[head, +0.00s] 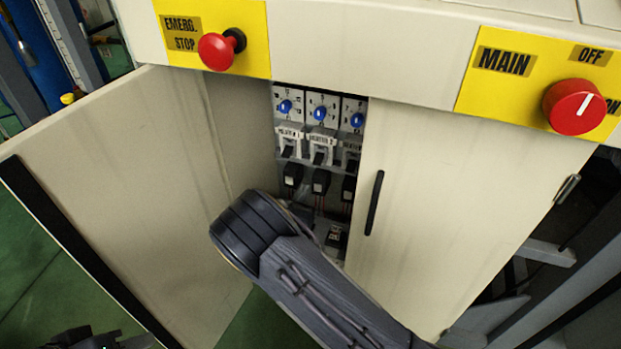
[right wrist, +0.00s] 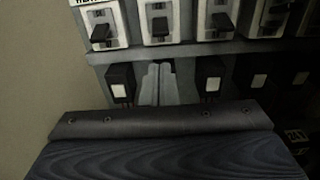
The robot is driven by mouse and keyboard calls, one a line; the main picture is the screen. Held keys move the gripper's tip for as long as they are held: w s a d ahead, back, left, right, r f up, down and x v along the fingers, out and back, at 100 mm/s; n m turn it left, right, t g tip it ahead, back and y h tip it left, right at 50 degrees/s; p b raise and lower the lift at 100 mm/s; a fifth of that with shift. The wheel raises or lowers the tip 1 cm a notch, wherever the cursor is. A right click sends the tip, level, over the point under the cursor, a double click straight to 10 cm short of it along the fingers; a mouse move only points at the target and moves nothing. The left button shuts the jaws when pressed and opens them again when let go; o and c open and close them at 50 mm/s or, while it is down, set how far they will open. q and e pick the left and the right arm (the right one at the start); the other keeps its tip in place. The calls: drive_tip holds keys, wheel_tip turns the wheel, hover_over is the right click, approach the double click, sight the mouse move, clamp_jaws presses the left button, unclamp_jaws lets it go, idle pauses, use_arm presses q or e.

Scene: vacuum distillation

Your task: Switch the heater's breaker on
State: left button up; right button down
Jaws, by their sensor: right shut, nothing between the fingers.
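A row of breakers sits in the open cabinet. In the head view a left breaker (head: 288,146), a middle breaker (head: 320,150) and a right breaker (head: 350,155) show, with small labels I cannot read surely. In the right wrist view, a cut-off label starting "HE" is above the leftmost breaker (right wrist: 100,26); black levers stick out, on or off unclear. My right gripper (right wrist: 158,80) is shut and empty, below the second breaker (right wrist: 160,22) and apart from its lever. In the head view my right wrist hides its fingers. A dark part at the bottom left may be my left gripper (head: 95,340), barely visible.
The left cabinet door (head: 120,170) stands open; the right door (head: 430,200) with a black handle is shut. Blue knobs (head: 320,113) are above the breakers and black blocks (right wrist: 210,80) below. A red emergency stop (head: 216,51) and red main switch (head: 574,106) are overhead.

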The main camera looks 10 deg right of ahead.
sight(316, 162)
drive_tip(key=b+x, duration=0.1)
drive_tip(key=x, duration=0.8)
drive_tip(key=shift+w+d, duration=0.2)
drive_tip(key=r+g+p, duration=0.1)
drive_tip(key=p, duration=0.1)
drive_tip(key=r+g+y+p, duration=0.1)
drive_tip(key=p, duration=0.1)
drive_tip(key=r+g+y+p, duration=0.1)
drive_tip(key=p, duration=0.1)
drive_tip(key=shift+s+a+p, duration=0.2)
drive_tip(key=shift+s+p, duration=0.1)
drive_tip(key=shift+p, duration=0.1)
drive_tip(key=shift+s+r+g+y+p, duration=0.1)
drive_tip(key=shift+r+g+y+p, duration=0.05)
drive_tip(key=shift+g+y+p, duration=0.3)
drive_tip(key=shift+r, duration=0.1)
